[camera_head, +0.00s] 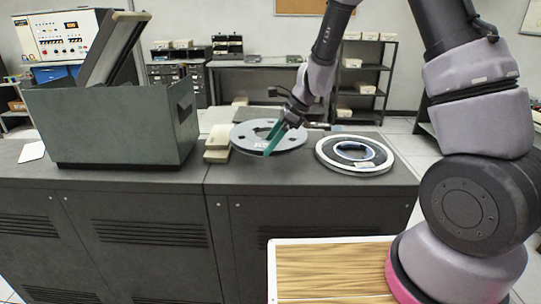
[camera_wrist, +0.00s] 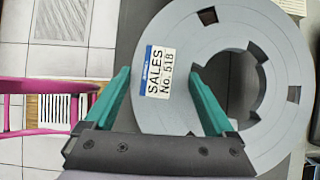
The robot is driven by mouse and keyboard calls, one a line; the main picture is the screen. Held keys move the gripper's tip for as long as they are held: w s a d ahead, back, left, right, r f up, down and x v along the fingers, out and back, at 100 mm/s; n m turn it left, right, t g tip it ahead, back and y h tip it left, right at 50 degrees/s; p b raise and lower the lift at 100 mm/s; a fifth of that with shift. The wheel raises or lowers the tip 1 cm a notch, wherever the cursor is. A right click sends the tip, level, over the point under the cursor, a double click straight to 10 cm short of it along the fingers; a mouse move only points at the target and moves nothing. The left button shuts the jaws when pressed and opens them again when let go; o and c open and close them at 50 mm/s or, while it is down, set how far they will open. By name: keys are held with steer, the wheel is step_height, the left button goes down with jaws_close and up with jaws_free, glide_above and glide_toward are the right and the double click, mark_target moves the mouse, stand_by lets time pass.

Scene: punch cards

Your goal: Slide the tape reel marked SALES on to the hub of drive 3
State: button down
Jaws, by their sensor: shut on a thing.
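The grey tape reel marked SALES No. 518 (camera_wrist: 270,52) fills much of the wrist view, and it also shows in the head view (camera_head: 289,140) above the dark cabinet top. My gripper (camera_wrist: 168,95) is shut on one side of this reel, beside the label (camera_wrist: 158,71). One green finger is outside the rim and the other reaches into the notched centre opening (camera_wrist: 237,85). My gripper also shows in the head view (camera_head: 276,137). I cannot tell whether the reel touches the surface below. I can make out no hub or drive number.
A second reel, dark with a pale rim (camera_head: 326,160), lies flat on the cabinet top to the right. Pale blocks (camera_head: 217,145) sit left of the held reel. A large grey open bin (camera_head: 118,125) stands farther left. A wooden-topped surface (camera_head: 330,275) is in front.

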steer(key=shift+r, duration=1.95)
jaws_free()
steer(key=shift+d, duration=0.1)
